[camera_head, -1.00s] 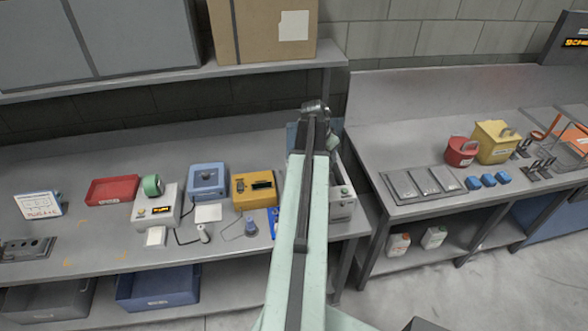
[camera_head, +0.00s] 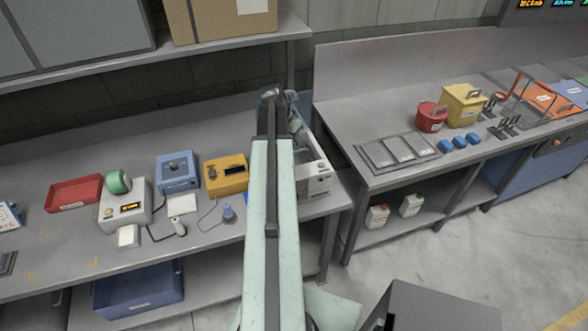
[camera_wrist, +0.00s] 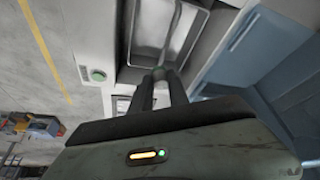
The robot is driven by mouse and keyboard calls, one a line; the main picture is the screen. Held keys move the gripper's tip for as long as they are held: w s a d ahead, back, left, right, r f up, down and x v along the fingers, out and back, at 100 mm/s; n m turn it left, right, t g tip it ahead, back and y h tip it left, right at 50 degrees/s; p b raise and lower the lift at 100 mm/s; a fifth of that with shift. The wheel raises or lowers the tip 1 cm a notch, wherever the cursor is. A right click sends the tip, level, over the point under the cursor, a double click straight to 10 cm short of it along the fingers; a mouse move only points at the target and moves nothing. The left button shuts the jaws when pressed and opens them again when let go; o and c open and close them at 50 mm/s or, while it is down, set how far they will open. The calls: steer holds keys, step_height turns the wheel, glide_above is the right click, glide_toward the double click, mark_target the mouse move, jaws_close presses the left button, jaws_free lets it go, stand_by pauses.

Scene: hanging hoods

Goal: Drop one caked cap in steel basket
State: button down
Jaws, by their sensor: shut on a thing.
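My gripper (camera_wrist: 160,82) is at the middle of the wrist view, its two dark fingers shut on a small dark round piece (camera_wrist: 158,73). The piece is too small and dim to tell whether it is a caked cap. Beyond the fingertips is a shiny steel basin or basket (camera_wrist: 152,28) set in a pale machine (camera_wrist: 95,45) with a green button. I cannot tell how high the piece is above it. In the head view this pale machine (camera_head: 318,172) stands at the bench's right end, partly behind my arm. My gripper is not clear there.
The left bench holds a red tray (camera_head: 73,193), a blue box (camera_head: 178,172) and a yellow device (camera_head: 226,175). The right bench carries flat grey lids (camera_head: 400,148), blue blocks (camera_head: 460,141), a red can (camera_head: 431,117) and a yellow can (camera_head: 463,104).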

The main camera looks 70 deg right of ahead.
steer(key=c, duration=1.2)
jaws_free()
steer(key=shift+r, duration=0.15)
steer(key=p+v, duration=0.7)
steer(key=shift+w+a+r, duration=0.1)
steer(key=shift+a+r, duration=0.1)
steer(key=shift+r, duration=0.05)
